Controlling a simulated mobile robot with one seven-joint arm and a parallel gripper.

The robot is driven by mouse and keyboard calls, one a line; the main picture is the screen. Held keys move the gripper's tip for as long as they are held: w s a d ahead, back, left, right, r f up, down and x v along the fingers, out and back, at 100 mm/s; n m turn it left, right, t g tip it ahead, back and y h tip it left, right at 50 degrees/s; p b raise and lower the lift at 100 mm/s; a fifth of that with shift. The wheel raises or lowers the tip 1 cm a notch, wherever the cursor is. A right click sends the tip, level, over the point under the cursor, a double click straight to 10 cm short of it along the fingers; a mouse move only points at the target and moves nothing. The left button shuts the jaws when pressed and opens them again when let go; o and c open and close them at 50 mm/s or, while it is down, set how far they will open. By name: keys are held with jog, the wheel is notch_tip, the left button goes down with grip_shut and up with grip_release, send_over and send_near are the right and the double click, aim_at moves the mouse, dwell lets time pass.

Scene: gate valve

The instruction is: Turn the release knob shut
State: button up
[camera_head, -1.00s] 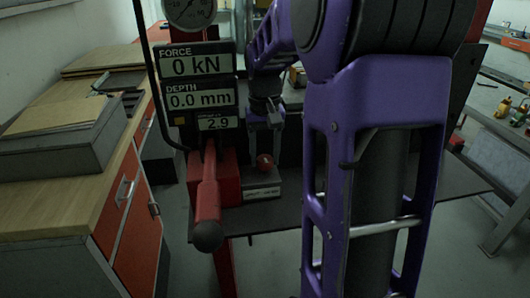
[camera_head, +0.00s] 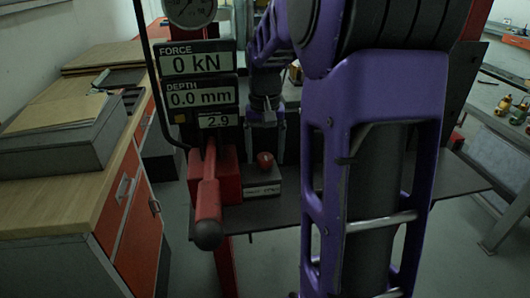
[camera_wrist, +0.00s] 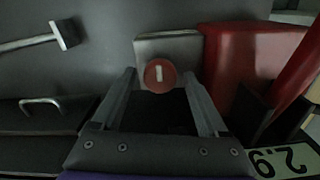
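The red round release knob (camera_head: 265,160) sits on top of a small grey block (camera_head: 262,184) at the press's foot. In the wrist view the knob (camera_wrist: 159,75) shows a white bar mark on its face, running nearly up and down in the picture. My gripper (camera_head: 266,154) points down over the knob. In the wrist view my gripper (camera_wrist: 159,73) is open, with one finger on each side of the knob and a visible gap on both sides. I see no contact.
A red lever with a black ball end (camera_head: 208,234) stands close left of the block. Display panels (camera_head: 198,85) read 0 kN, 0.0 mm and 2.9. A wooden-topped bench (camera_head: 60,215) is at left. In the wrist view a hammer-like tool (camera_wrist: 64,35) lies at upper left.

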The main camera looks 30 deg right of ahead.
aim_at(265, 156)
jog(key=shift+r, duration=0.1)
notch_tip(265, 156, up, 17)
jog(key=shift+p, duration=0.4)
jog(key=shift+r, duration=0.1)
dwell(0.6)
